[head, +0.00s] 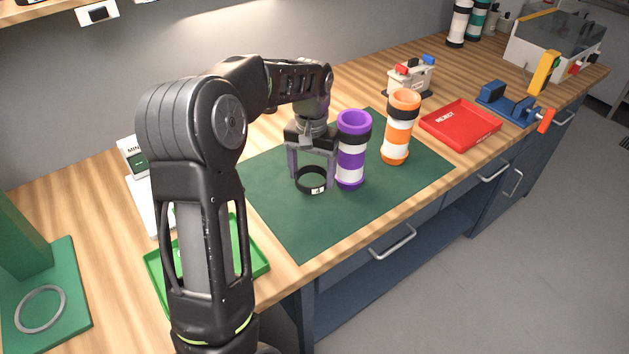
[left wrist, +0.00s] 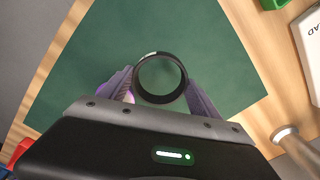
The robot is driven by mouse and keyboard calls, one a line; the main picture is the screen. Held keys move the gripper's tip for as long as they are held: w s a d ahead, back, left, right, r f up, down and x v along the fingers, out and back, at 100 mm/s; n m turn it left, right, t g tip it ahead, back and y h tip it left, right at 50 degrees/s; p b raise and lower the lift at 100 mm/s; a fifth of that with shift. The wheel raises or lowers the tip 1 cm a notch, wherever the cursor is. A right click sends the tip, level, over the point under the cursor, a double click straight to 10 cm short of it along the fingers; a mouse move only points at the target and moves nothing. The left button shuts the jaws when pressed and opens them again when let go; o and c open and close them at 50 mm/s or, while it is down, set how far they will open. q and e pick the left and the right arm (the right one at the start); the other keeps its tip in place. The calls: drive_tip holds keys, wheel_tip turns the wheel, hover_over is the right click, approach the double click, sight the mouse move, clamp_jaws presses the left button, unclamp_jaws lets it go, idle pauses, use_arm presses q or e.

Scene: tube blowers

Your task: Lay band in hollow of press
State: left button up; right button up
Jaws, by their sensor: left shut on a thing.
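A black band (head: 312,182) is held between the fingers of my left gripper (head: 312,176), over the green mat beside the purple tube. In the left wrist view the band (left wrist: 161,57) shows as a ring between the fingertips of the left gripper (left wrist: 160,82). The gripper is shut on it. A green press (head: 42,290) stands at the far left, with a pale ring outline (head: 21,322) on its base that looks like the hollow. The upper part of the press is cut off by the frame. My right gripper is not in view.
A purple-and-white tube (head: 351,160) stands close to the right of the gripper. An orange-and-white tube (head: 397,140) stands further right on the mat (head: 315,230). A green tray (head: 256,262) lies partly behind my arm. A red reject tray (head: 460,126) and a blue vise (head: 508,103) are at right.

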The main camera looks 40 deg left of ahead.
use_arm(q)
drive_tip(key=shift+f, duration=0.2)
drive_tip(key=shift+f, duration=1.75)
drive_tip(key=shift+f, duration=0.2)
drive_tip(key=o, duration=1.3)
drive_tip(key=shift+o, duration=0.2)
drive_tip(key=shift+r, duration=0.15)
wheel_tip(320, 180, up, 12)
drive_tip(key=shift+c, duration=0.4)
